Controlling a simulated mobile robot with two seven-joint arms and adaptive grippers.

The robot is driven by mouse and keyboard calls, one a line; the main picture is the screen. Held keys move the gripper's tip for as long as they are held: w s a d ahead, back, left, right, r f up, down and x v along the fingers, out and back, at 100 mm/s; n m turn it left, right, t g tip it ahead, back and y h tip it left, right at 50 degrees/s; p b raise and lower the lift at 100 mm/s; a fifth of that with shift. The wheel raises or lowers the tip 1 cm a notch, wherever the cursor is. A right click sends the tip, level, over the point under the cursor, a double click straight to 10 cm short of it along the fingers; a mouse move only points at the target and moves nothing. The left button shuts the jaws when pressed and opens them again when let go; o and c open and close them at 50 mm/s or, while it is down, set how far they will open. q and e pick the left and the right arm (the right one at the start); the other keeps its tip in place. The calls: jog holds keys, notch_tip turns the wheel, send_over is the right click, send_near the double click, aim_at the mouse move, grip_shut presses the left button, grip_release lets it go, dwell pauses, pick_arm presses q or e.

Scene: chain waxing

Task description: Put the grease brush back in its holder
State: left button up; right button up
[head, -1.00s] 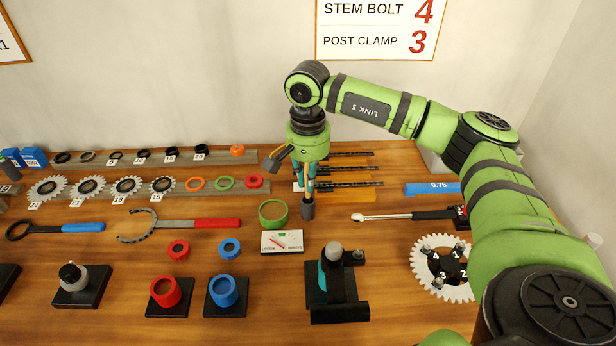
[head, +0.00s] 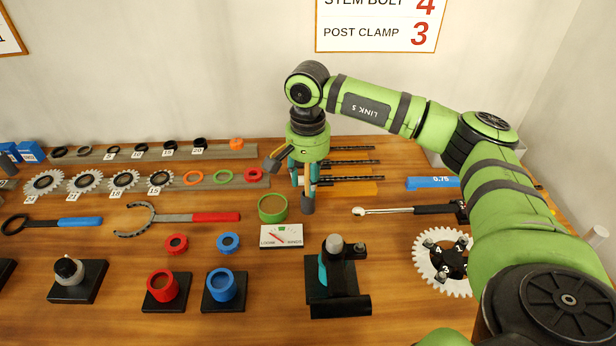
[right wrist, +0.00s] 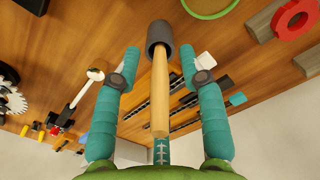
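The grease brush (head: 307,183) shows as a pale wooden handle between the fingers of my right gripper (head: 303,180). It points down, with a dark grey cylinder at its lower end. I cannot tell whether that cylinder is the brush head or a holder around it. In the right wrist view the brush handle (right wrist: 160,95) runs between the spread teal fingers of my right gripper (right wrist: 160,68). Gaps show on both sides of the handle, so the gripper looks open around it. No separate holder can be made out with certainty. My left gripper is out of view.
A green ring-shaped container (head: 272,208) and a white gauge card (head: 281,236) are close by. A black fixture (head: 338,285) stands in front. A ratchet (head: 410,210) and a toothed ring (head: 442,262) lie to the right. Dark rods (head: 350,168) lie behind the gripper.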

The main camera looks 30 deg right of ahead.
notch_tip(320, 180, up, 12)
jog(key=shift+r, duration=0.1)
dwell(0.5)
dwell(0.6)
